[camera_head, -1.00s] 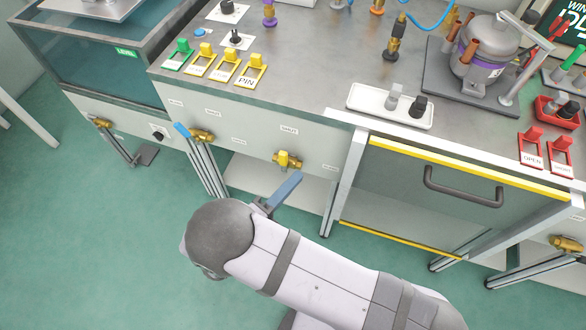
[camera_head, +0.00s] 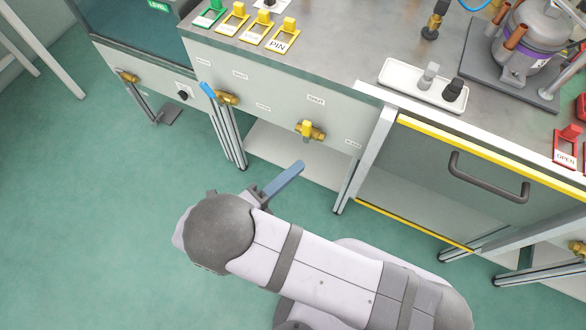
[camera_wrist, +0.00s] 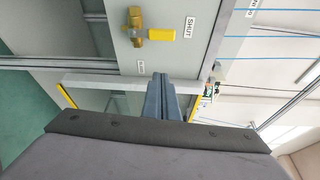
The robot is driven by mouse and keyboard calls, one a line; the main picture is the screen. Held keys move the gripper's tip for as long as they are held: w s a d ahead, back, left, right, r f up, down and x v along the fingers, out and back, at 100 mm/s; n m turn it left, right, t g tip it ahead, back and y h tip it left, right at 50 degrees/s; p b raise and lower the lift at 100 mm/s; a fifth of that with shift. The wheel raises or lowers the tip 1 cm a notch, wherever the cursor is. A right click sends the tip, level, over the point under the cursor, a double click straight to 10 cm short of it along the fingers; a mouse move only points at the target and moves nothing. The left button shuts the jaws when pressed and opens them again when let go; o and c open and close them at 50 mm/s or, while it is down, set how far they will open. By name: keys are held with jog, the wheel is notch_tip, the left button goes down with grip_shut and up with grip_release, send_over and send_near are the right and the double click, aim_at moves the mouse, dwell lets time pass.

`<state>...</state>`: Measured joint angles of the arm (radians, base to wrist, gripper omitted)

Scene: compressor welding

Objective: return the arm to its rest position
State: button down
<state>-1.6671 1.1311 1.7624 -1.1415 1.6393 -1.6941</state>
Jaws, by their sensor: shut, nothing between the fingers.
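My gripper (camera_head: 284,180) shows in the head view as a blue-grey finger shape beyond my white and grey arm. It is over the green floor in front of the bench, apart from the bench front. In the wrist view my gripper (camera_wrist: 162,84) is shut, with its blue-grey fingers together and nothing between them. A brass valve with a yellow handle (camera_head: 310,131) sits on the bench's front panel above and right of the gripper. The valve also shows in the wrist view (camera_wrist: 150,33), near a SHUT label (camera_wrist: 189,27).
Another brass valve with a blue handle (camera_head: 222,96) is at left. The compressor (camera_head: 528,45) stands on the bench top. Green floor (camera_head: 100,230) is clear at left.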

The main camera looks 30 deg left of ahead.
jog(key=shift+w, duration=0.1)
jog(key=w+d+r+m+g+h, duration=0.1)
jog(key=w+d+m+g+h, duration=0.2)
jog(key=d+m+g, duration=0.35)
jog(key=w+d+r+m+g+h, duration=0.1)
jog(key=w+d+m+g+h, duration=0.2)
jog(key=d+m, duration=0.55)
jog(key=s+d+r+m+g+y, duration=0.15)
jog(key=d+m+y, duration=0.3)
jog(key=m, duration=0.65)
jog(key=s+d+m+g+y, duration=0.1)
jog(key=d+m+g+y, duration=0.2)
jog(key=d+m, duration=0.55)
jog(key=s+d+r+m+g+y, duration=0.1)
jog(key=s+d+m+g+y, duration=0.2)
jog(key=m, duration=1.1)
notch_tip(320, 180, up, 18)
jog(key=w+y+p, duration=0.1)
jog(key=p, duration=1.6)
jog(key=shift+w+a+f+p, duration=0.15)
jog(key=shift+w+f+p, duration=0.1)
jog(key=shift+p, duration=0.15)
jog(key=shift+m, duration=0.25)
